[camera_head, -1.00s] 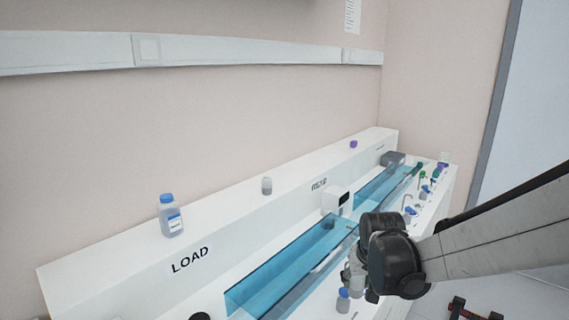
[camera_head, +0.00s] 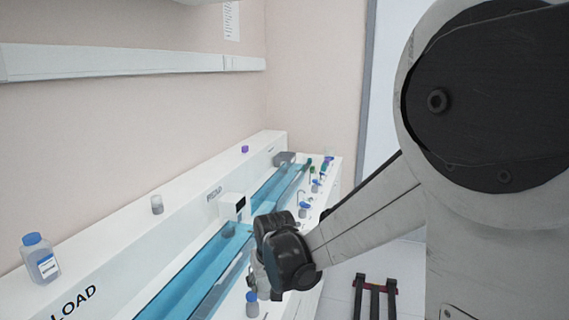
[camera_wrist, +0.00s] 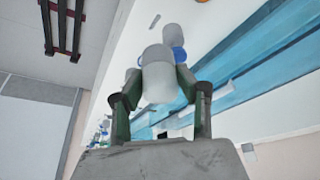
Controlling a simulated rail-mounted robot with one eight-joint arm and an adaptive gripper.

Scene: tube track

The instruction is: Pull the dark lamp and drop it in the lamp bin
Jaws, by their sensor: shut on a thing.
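My gripper (camera_wrist: 157,84) is shut on a pale grey cylinder, which I take to be the lamp (camera_wrist: 157,73); one finger shows on each side of it in the wrist view. The cylinder looks unlit. In the head view my gripper (camera_head: 259,279) is low over the front of the white bench, largely hidden behind my dark wrist. A small blue-capped bottle (camera_head: 252,305) stands just below it; a blue-capped shape (camera_wrist: 174,36) also shows behind the held cylinder in the wrist view. I cannot make out a lamp bin in either view.
A blue channel (camera_head: 195,275) runs along the white bench beside my gripper. A white box (camera_head: 232,205) stands over it. Several blue-capped items (camera_head: 303,209) line the far front edge. A labelled bottle (camera_head: 40,260) stands on the back ledge. A dark frame (camera_head: 375,295) is on the floor at right.

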